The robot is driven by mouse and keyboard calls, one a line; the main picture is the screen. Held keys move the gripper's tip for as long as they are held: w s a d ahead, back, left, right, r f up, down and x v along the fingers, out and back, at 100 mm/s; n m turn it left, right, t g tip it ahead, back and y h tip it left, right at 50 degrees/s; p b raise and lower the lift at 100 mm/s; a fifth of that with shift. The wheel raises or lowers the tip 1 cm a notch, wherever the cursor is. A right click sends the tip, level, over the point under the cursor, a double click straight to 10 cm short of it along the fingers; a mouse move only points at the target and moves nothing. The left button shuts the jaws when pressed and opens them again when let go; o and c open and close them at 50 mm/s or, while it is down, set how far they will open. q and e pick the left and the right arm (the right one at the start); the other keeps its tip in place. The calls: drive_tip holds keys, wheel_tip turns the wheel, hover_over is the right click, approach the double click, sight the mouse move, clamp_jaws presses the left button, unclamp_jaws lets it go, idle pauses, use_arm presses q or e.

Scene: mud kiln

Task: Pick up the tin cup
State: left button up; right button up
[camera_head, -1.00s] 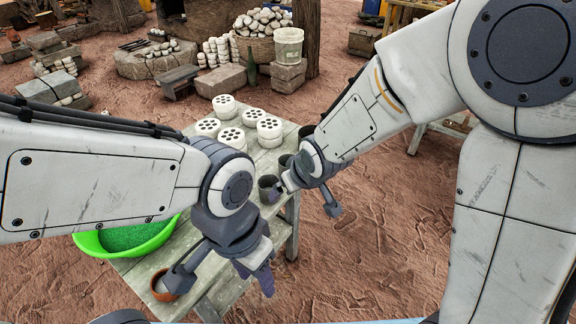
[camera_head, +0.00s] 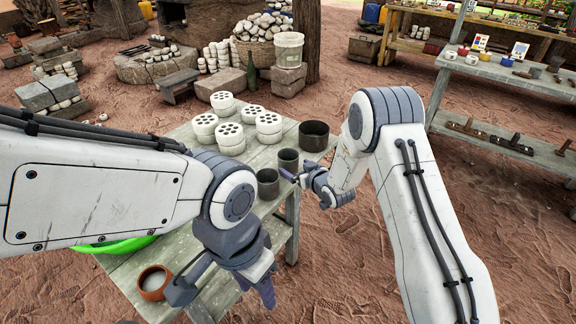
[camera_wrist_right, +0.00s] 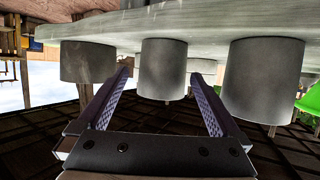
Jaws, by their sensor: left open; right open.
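Three dark grey metal vessels stand along the right edge of the table: a wide pot (camera_head: 314,136), a middle cup (camera_head: 288,160) and a near cup (camera_head: 267,186). I cannot tell which one is named the tin cup. My right gripper (camera_head: 287,175) is open and empty, just right of the two cups. In the right wrist view, which looks upside down, the open fingers (camera_wrist_right: 160,76) point at the middle cup (camera_wrist_right: 162,68), with the wide pot (camera_wrist_right: 88,62) left and the near cup (camera_wrist_right: 262,82) right.
White perforated blocks (camera_head: 231,138) stand in stacks on the wooden table (camera_head: 190,240). A green basin (camera_head: 110,246) is mostly hidden by my left arm. A small clay pot (camera_head: 154,281) sits at the near end. A shelf of goods (camera_head: 500,75) stands at back right.

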drive_tip(key=shift+x, duration=2.7)
drive_tip(key=shift+s+a, duration=0.1)
drive_tip(key=shift+a, duration=0.1)
drive_tip(key=shift+c, duration=0.3)
drive_tip(key=c, duration=1.3)
drive_tip(key=shift+r, duration=0.1)
